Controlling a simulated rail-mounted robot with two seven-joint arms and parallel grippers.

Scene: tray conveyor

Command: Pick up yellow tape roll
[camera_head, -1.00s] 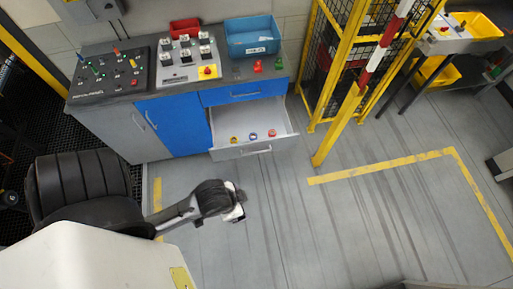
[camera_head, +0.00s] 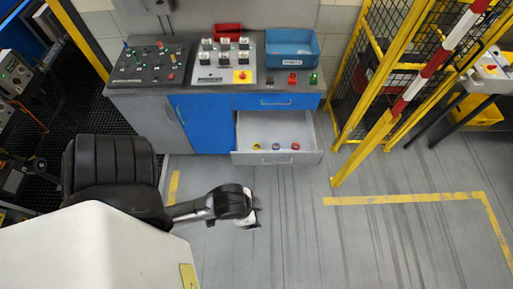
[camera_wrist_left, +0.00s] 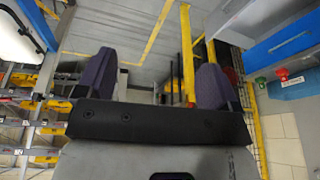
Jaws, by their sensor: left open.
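The yellow tape roll (camera_head: 256,146) lies in the open drawer (camera_head: 308,155) of the cabinet in the head view. It is the leftmost of three small rolls. A blue-purple roll (camera_head: 276,146) and a red roll (camera_head: 295,146) lie to its right. My left gripper (camera_head: 254,208) is over the floor in front of the drawer, clearly apart from the rolls. In the left wrist view the two dark fingers of this gripper (camera_wrist_left: 156,80) are wide apart with nothing between them. The rolls cannot be made out in that view. My right gripper is not in view.
The cabinet top holds a dark switch panel (camera_head: 147,62), a grey button panel (camera_head: 224,64), a blue bin (camera_head: 292,46) and a red bin (camera_head: 228,29). A yellow fence post (camera_head: 362,148) stands right of the drawer. The floor before the drawer is clear.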

